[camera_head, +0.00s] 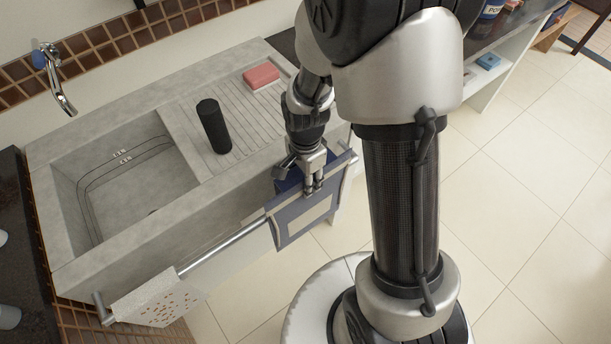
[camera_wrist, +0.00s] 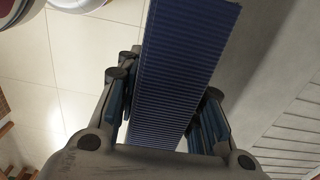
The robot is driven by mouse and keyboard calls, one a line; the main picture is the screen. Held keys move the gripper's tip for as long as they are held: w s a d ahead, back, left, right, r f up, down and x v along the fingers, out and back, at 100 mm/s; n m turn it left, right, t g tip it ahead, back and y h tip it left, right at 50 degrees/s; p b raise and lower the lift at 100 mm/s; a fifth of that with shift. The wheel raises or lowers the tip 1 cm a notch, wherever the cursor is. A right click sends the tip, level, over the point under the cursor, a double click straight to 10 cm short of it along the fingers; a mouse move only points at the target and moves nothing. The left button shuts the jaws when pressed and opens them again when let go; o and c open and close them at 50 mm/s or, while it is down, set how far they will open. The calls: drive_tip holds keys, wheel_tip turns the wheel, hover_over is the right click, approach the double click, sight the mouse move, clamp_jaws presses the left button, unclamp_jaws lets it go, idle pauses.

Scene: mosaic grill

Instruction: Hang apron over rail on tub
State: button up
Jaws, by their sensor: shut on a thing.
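The apron (camera_head: 287,213), dark blue with a pale panel, lies at the right part of the metal rail (camera_head: 222,245) along the front of the grey stone tub (camera_head: 150,240). Part of it hangs on the outer side of the rail, and some blue shows behind, towards the tub. My gripper (camera_head: 313,188) is above the rail's right part, shut on the apron. In the wrist view the ribbed blue cloth (camera_wrist: 185,60) runs between the two fingers (camera_wrist: 168,112). The gripper hides part of the cloth, so I cannot tell how evenly it drapes.
A pale spotted cloth (camera_head: 160,300) hangs on the rail's left end. A faucet (camera_head: 55,78) is over the basin. Tiled floor (camera_head: 520,200) at right is clear.

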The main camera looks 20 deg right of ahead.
wheel_tip(320, 180, down, 9)
idle(0.9)
drive_tip(key=o, duration=1.4)
drive_tip(key=shift+c, duration=0.2)
wheel_tip(320, 180, up, 12)
